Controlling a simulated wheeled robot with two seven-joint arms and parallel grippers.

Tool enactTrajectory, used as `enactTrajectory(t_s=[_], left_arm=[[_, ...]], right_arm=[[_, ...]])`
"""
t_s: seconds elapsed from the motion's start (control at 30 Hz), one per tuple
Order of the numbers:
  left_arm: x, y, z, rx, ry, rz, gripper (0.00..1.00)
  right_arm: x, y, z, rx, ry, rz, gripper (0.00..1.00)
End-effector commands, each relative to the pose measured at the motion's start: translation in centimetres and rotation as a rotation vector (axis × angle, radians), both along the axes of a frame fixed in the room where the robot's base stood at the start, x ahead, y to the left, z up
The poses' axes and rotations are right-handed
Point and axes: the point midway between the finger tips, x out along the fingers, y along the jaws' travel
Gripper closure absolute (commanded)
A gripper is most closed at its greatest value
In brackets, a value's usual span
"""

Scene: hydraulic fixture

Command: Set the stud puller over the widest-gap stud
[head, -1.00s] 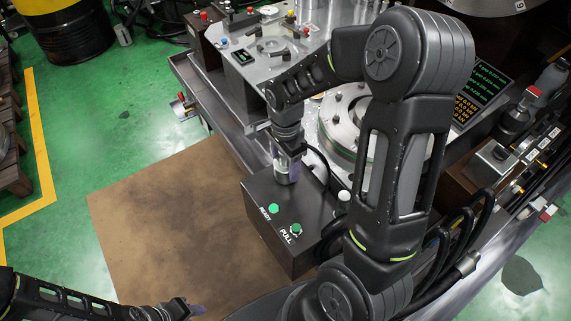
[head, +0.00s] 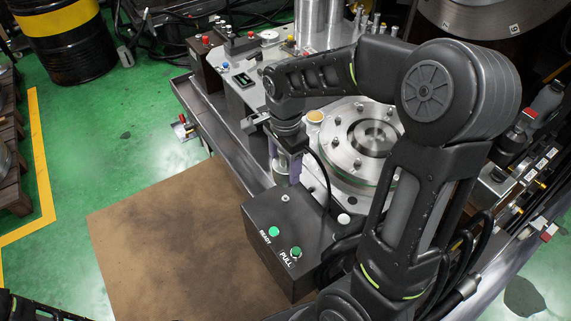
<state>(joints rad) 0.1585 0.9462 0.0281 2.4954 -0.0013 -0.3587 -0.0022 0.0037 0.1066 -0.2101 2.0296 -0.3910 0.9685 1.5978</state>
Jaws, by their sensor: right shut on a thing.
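My right gripper (head: 288,160) is shut on the stud puller (head: 296,173), a small silver cylinder. It holds the puller upright above the back of the black control box (head: 270,215), left of the round flange. Fingers and arm hide part of the puller. The round metal flange (head: 338,166) has several studs around its ring, such as one stud (head: 336,141). My arm covers the flange's right side. I cannot tell which stud has the widest gap. My left gripper is out of view; only a bit of that arm shows at the bottom left.
The box has a green READY button (head: 273,231) and a green PULL button (head: 295,253). A small display (head: 243,80) sits on the metal bench at the back. Tall silver cylinders (head: 310,25) stand behind the flange. A brown mat (head: 160,240) on the floor is clear.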

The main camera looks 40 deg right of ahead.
Motion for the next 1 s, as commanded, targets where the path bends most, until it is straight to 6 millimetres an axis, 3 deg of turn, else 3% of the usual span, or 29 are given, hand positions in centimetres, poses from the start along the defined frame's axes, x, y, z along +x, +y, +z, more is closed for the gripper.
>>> enactTrajectory(t_s=[0.37, 0.53, 0.77, 1.0], left_arm=[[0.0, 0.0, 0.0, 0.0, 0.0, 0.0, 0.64], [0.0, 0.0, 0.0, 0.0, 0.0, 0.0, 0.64], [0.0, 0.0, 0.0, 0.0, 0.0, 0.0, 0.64], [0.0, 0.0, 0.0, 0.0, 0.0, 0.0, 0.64]], right_arm=[[0.2, 0.1, 0.1, -0.001, -0.003, 0.014, 1.0], [1.4, 1.0, 0.2, -0.006, -0.001, 0.161, 1.0], [5.2, 4.5, 0.3, -0.016, 0.003, 0.667, 1.0], [9.0, 9.6, 0.3, -0.009, 0.004, 1.283, 1.0]])
